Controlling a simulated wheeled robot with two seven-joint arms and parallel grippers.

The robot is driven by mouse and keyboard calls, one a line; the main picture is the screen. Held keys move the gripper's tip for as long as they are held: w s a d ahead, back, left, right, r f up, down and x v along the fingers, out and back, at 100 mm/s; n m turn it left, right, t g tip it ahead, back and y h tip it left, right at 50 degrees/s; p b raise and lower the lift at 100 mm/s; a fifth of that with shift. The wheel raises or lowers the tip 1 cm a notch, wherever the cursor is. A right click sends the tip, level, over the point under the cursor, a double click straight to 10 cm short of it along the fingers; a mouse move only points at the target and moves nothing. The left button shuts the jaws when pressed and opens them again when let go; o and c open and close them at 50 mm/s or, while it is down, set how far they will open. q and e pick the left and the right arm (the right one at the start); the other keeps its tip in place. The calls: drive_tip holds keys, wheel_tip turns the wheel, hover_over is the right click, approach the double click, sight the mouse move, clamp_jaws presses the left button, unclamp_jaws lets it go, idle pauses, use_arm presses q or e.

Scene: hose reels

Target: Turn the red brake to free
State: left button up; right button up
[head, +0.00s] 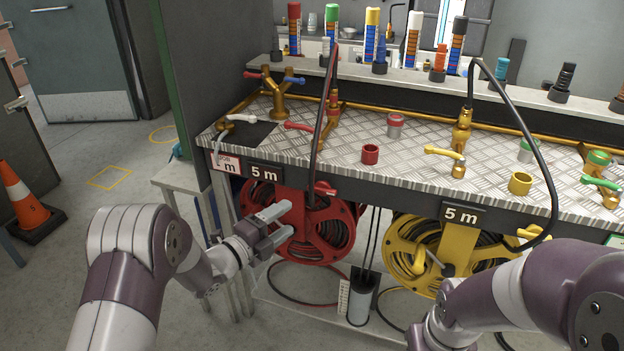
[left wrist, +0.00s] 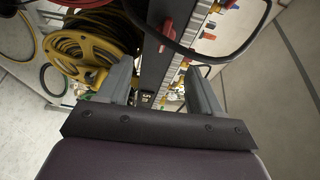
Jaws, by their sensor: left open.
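The red brake (head: 325,188) is a small red lever at the top right of the red hose reel (head: 335,232), under the bench edge. In the left wrist view a red lever-like piece (left wrist: 167,27), probably this brake, shows beyond the fingers, above their gap. My left gripper (head: 290,219) is open in front of the red reel, left of and below the brake. Its two grey fingers also show in the left wrist view (left wrist: 158,66), with nothing between them. My right arm comes in at the lower right, but its gripper is outside the frame.
A yellow hose reel (head: 402,262) hangs to the right. A black hose loops over the bench front beside the brake. The metal bench top (head: 340,150) carries taps and coloured couplings. A grey bin (head: 360,300) stands below, between the reels. Floor at left is open, with a cone (head: 22,195).

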sight(321, 192)
use_arm(q)
drive_tip(key=shift+m, duration=0.3)
drive_tip(key=x, duration=1.2)
drive_tip(key=shift+w+d+r+b, duration=0.15)
drive_tip(key=shift+w+r+b, duration=0.05)
drive_tip(key=shift+r+b, duration=0.2)
drive_tip(key=c, duration=1)
